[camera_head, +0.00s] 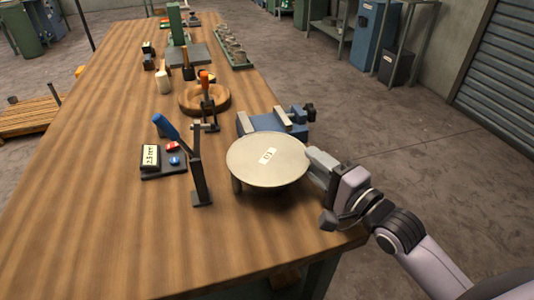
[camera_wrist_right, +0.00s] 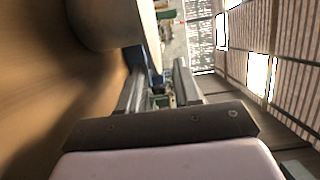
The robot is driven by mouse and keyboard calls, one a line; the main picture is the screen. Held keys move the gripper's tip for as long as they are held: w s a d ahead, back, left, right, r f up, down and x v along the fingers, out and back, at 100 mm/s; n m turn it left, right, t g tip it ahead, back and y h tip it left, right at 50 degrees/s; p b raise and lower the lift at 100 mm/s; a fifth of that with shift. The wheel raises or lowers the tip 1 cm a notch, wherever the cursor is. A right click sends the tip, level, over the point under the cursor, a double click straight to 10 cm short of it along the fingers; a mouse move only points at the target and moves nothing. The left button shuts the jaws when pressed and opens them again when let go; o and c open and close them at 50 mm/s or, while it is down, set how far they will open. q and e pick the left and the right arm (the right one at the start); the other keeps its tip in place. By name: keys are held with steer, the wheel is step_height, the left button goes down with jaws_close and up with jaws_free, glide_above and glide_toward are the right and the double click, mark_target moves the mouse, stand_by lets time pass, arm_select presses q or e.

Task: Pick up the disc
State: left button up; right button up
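The pale round disc (camera_head: 262,150) with a small marked white label on top lies roughly level at the front right of the workbench, raised on a support mostly hidden under it. In the right wrist view its pale rim (camera_wrist_right: 150,32) shows at the top, by the far ends of the fingers. My right gripper (camera_head: 316,165) is at the disc's right edge. Its two fingers (camera_wrist_right: 160,78) stand apart with a gap between them, so it is open. Whether a finger touches the rim I cannot tell. My left gripper is not in view.
A blue vise (camera_head: 272,122) stands just behind the disc. A dark upright post (camera_head: 199,172) with a blue-handled lever is at its left, beside a small box with buttons (camera_head: 163,162). A wooden ring (camera_head: 188,100) lies farther back. The front left bench (camera_head: 90,235) is bare.

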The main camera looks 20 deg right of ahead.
mark_target(301, 152)
steer(key=shift+f+x, duration=0.2)
steer(key=shift+x, duration=2.25)
steer(key=shift+d, duration=0.2)
jaws_close()
